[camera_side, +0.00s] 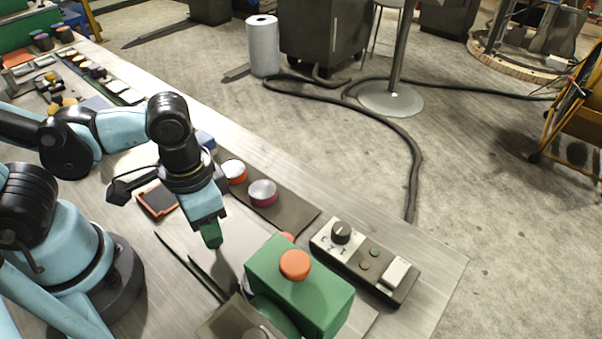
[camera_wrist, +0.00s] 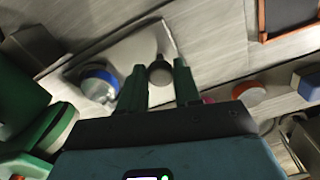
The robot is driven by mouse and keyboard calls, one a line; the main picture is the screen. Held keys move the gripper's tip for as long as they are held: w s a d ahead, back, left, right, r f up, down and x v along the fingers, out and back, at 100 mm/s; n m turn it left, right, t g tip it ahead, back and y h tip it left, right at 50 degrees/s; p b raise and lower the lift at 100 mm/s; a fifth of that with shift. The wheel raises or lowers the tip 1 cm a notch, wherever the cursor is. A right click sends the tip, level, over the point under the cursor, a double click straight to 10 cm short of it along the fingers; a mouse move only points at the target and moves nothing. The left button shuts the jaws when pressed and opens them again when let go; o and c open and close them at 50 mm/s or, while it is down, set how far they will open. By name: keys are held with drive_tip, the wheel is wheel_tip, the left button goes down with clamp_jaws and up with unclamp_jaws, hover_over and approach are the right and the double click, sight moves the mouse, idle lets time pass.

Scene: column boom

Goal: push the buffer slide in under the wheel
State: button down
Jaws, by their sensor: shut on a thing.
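My gripper (camera_side: 211,238) points down just left of the green wheel housing with the orange knob (camera_side: 295,265). In the wrist view my gripper (camera_wrist: 158,92) has its green fingers on either side of a dark round post (camera_wrist: 160,72), and it is shut on that post. The post stands on a pale plate, which looks like the buffer slide (camera_wrist: 128,50). The disc is apart from the wheel. The housing hides the wheel's underside in the side view.
Dark rails (camera_side: 190,265) run along the bench toward the housing. A switch panel (camera_side: 365,260) stands right of it. Round tins (camera_side: 263,192) stand on a dark strip behind my gripper. An orange-edged tray (camera_side: 157,200) lies left of my gripper.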

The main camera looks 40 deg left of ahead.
sight(227, 257)
drive_tip(key=shift+w+d, duration=0.1)
drive_tip(key=shift+d, duration=1.4)
drive_tip(key=c, duration=0.8)
unclamp_jaws()
drive_tip(key=shift+r, duration=0.1)
drive_tip(key=shift+r, duration=5.95)
